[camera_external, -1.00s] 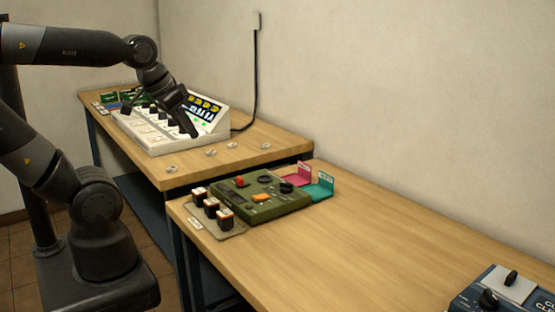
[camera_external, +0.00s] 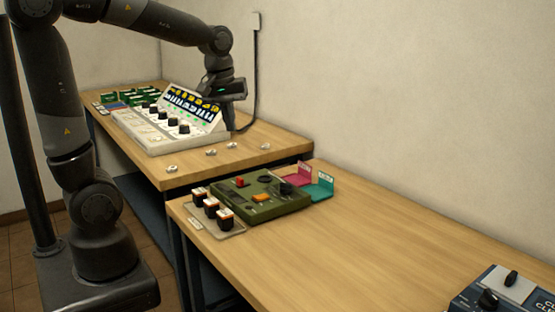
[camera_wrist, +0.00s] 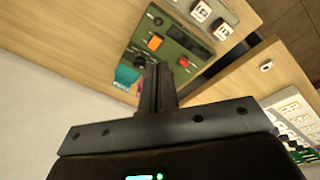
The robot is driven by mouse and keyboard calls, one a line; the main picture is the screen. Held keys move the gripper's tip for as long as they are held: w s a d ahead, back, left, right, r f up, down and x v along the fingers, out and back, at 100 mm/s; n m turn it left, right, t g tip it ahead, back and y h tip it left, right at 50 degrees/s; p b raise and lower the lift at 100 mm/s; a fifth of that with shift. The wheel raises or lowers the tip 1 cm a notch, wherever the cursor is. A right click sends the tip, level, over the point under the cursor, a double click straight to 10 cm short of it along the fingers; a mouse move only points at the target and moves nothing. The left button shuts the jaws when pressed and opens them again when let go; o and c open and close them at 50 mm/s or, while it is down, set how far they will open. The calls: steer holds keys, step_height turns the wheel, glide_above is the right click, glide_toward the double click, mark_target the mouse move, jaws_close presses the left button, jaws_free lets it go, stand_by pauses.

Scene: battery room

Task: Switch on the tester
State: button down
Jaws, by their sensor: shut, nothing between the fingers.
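The olive-green box (camera_external: 285,205), which looks like the tester, sits on the near wooden table. It carries a red switch (camera_external: 240,181), an orange button (camera_external: 261,197) and a black knob (camera_external: 265,180). In the wrist view the box (camera_wrist: 178,45) shows beyond my fingers, with the orange button (camera_wrist: 155,42) and red switch (camera_wrist: 183,61) visible. My gripper (camera_wrist: 158,70) is shut and empty; its fingers cover part of the box's edge. In the external view my gripper (camera_external: 228,92) is in the air above the white console, behind and apart from the box. The switch's position cannot be told.
The white console (camera_external: 160,138) with black knobs stands on the far table. Three batteries (camera_external: 212,207) stand on a grey pad beside the box. Pink (camera_external: 304,172) and teal (camera_external: 322,188) trays lie behind it. A blue device (camera_external: 480,300) is at lower right. The near table's middle is clear.

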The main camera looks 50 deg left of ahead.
mark_target(257, 199)
steer(key=w+a+f+n+g, duration=0.2)
steer(key=w+f+n+g, duration=0.1)
steer(key=w+f+n, duration=0.5)
steer(key=w, duration=0.2)
steer(key=shift+w+f, duration=0.15)
steer(key=shift+w, duration=0.15)
steer(key=f, duration=0.4)
steer(key=s+f, duration=0.1)
steer(key=f, duration=0.9)
steer(key=shift+s, duration=0.35)
steer(key=shift+s+d+f, duration=0.1)
steer(key=shift+f, duration=0.05)
steer(key=shift+w, duration=0.4)
steer(key=shift+w+r, duration=0.3)
steer(key=shift+w, duration=0.1)
